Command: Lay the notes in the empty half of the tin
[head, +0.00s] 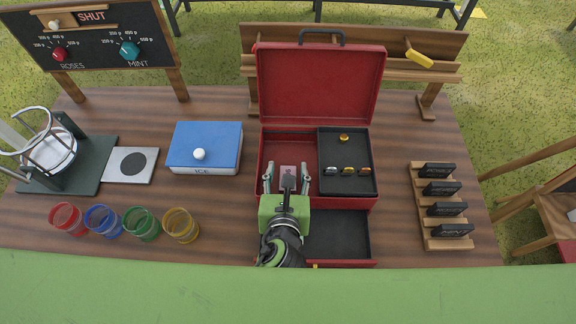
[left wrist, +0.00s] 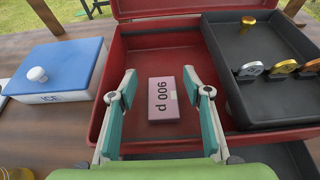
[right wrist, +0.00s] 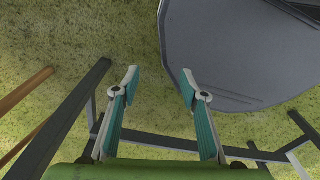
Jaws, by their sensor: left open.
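The red tin (head: 264,150) stands open on the table with its lid raised at the back. A pink block of notes (left wrist: 164,99), printed with a number and a p, lies flat on the floor of the tin's left half. The same notes show in the head view (head: 288,172), partly behind my gripper. My left gripper (head: 287,182) is open above the left half, its fingers apart on either side of the notes without visible contact. My right gripper (right wrist: 159,85) is open and empty, away from the tin and over grass.
A black tray (head: 345,154) with coins and a brass knob fills the tin's right half. An open, empty drawer (head: 345,235) juts out below. A blue-lidded ICE box (head: 205,147) stands left, and a rack of black blocks (head: 440,205) stands right.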

